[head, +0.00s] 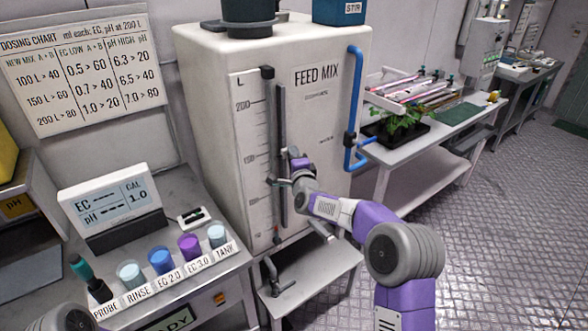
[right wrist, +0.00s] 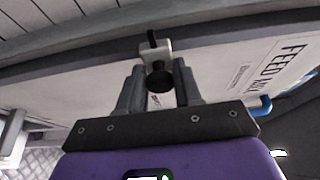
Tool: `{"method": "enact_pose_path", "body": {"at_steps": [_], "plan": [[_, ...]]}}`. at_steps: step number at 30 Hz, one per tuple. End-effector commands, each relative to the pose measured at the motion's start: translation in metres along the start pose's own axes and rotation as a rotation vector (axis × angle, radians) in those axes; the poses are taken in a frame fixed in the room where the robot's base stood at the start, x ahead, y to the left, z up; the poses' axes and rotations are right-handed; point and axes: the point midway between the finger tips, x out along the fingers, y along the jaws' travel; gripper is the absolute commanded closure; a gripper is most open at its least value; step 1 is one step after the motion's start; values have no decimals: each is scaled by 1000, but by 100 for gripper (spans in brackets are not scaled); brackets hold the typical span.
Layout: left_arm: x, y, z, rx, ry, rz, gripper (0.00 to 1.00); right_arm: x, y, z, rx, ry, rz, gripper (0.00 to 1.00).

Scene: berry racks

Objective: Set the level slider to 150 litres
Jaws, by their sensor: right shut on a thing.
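The white FEED MIX tank (head: 345,100) carries an upright level scale (head: 247,130) with 200 and 150 marked on it, and a dark vertical rail beside it. My right gripper (head: 282,181) is at this rail, somewhat below the 150 mark. In the right wrist view my right gripper (right wrist: 161,80) is shut on the level slider's dark round knob (right wrist: 159,78). The slider's pale bracket (right wrist: 155,50) shows just beyond the fingertips. In the head view the gripper mostly hides the slider, so its exact reading cannot be told. My left gripper is not in view.
A bench at left holds an EC/pH meter (head: 110,205) and several labelled cups. A dosing chart (head: 85,65) hangs on the wall. A blue pipe (head: 355,100) runs down the tank's right side. A low stand (head: 310,285) is below my right forearm.

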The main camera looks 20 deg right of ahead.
Motion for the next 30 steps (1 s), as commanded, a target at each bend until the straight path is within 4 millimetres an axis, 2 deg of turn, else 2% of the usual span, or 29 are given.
{"method": "enact_pose_path", "body": {"at_steps": [4,16,17,19,20,30], "plan": [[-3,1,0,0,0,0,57,0,-10,0,1,0,0,100],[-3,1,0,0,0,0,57,0,-12,0,0,0,1,100],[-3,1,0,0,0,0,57,0,-12,0,0,0,1,63],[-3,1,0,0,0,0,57,0,-12,0,0,0,1,52],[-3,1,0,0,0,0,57,0,-12,0,0,0,1,49],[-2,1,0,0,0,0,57,-2,-11,0,0,0,2,49]]}}
